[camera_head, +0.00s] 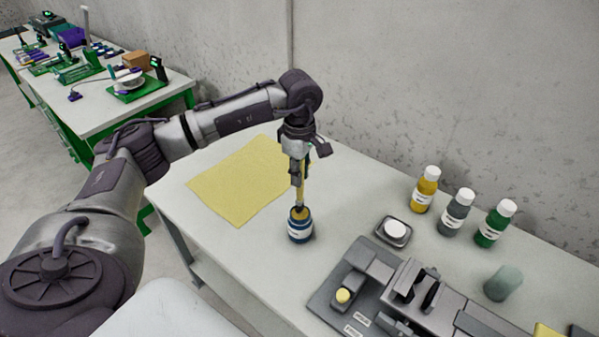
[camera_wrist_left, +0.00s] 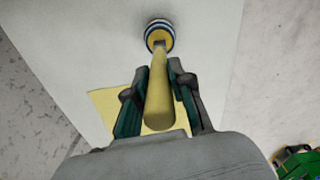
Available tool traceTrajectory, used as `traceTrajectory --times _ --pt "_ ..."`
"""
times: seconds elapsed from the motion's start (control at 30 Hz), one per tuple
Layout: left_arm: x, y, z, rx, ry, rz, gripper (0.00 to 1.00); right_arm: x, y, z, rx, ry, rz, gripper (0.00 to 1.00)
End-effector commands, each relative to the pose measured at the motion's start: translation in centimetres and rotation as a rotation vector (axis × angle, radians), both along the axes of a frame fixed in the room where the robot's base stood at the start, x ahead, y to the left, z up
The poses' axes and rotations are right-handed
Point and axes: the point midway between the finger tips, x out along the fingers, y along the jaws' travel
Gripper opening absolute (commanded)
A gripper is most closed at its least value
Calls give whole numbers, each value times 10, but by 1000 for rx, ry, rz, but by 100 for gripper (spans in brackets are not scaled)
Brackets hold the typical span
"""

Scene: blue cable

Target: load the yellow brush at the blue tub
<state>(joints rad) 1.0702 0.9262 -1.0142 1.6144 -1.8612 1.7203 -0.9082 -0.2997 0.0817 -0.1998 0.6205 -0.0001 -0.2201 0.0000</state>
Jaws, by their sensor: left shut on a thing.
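My left gripper (camera_head: 299,172) points down over the table and is shut on the yellow brush (camera_head: 299,194). The brush is upright, with its lower end at the mouth of the blue tub (camera_head: 300,231). How deep the bristles sit in the tub cannot be told. In the left wrist view the yellow brush handle (camera_wrist_left: 159,103) lies between the two fingers (camera_wrist_left: 158,85), and the tub (camera_wrist_left: 160,32) shows beyond its far end. The tub stands on the white table. My right gripper is not in view.
A yellow sheet (camera_head: 235,185) lies left of the tub. A grey fixture (camera_head: 385,290) stands at the front right. Yellow (camera_head: 425,190), grey (camera_head: 456,212) and green (camera_head: 495,224) bottles stand at the back right, near a small dish (camera_head: 394,232). A grey-green cylinder (camera_head: 502,283) stands farther right.

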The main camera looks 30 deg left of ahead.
Motion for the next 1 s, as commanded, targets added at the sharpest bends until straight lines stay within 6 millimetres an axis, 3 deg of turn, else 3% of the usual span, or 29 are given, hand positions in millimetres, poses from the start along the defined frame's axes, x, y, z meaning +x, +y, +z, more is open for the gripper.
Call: traceTrajectory --times 1.0 --pt "0 0 -9 0 0 0 0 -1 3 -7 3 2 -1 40"
